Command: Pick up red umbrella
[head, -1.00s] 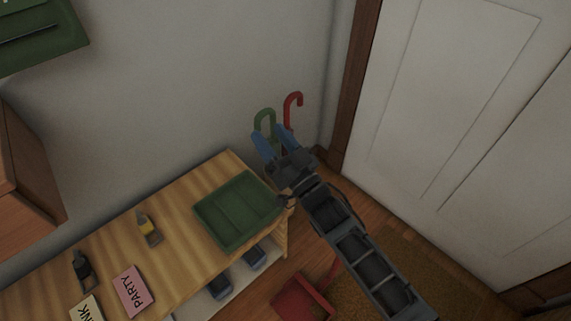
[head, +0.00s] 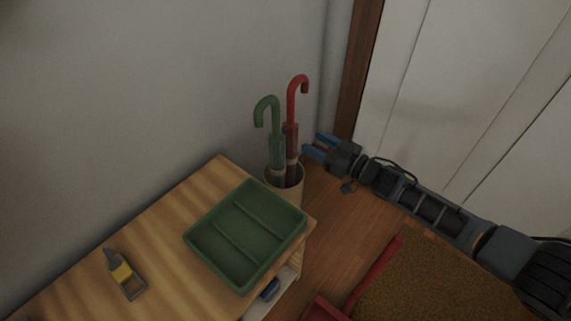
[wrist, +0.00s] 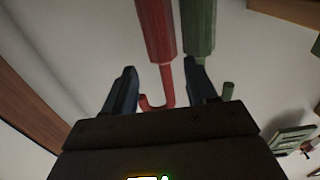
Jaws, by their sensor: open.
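The red umbrella (head: 291,126) stands upright, handle up, in a round holder (head: 285,186) in the corner. The green umbrella (head: 276,135) stands in the same holder, just left of it. My gripper (head: 312,146) is open and just right of the red umbrella in the head view. In the wrist view the red umbrella (wrist: 157,32) shows between the two blue fingers (wrist: 160,88), beyond or at their tips; I cannot tell how deep it is. The green umbrella (wrist: 199,28) is close to the right finger there.
A wooden bench (head: 168,237) with a green tray (head: 247,235) stands left of the holder. A white door (head: 455,85) is at right. The wall is close behind the holder.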

